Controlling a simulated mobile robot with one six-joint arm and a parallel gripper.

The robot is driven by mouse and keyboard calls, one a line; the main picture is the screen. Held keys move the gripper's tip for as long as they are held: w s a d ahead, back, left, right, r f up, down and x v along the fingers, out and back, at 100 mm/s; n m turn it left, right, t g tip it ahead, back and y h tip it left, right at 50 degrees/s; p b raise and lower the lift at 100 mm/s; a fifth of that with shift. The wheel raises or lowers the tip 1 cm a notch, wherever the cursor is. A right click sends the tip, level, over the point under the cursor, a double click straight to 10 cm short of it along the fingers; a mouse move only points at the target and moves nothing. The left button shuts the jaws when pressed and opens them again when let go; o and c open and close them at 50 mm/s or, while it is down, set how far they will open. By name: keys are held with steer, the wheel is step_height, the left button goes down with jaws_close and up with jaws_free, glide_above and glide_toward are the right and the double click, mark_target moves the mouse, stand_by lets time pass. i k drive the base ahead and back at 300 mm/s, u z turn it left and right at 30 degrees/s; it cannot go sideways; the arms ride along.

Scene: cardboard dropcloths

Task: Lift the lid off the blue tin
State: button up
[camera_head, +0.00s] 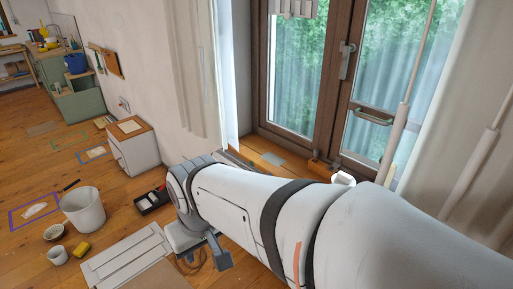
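A rounded blue container (76,63), which may be the blue tin, stands on a green cabinet (80,103) at the far left back. It is small in the view, and I cannot make out whether a lid sits on it. My white arm reaches from the lower right toward the middle of the picture, far from the blue container. A grey part at the arm's far end (219,258) points down near the floor and may belong to my gripper. Its fingers cannot be made out clearly, and nothing is visibly held there.
A white bucket (84,211), a small bowl (55,232), a cup (58,256) and a yellow block (82,250) are on the wooden floor at left. A white panel (125,255) lies nearby. A small cabinet (133,146) stands by the wall. Floor shows between them.

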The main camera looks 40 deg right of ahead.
mark_target(341, 177)
steer(key=z, duration=0.1)
steer(key=i, duration=0.95)
steer(key=z, duration=2.1)
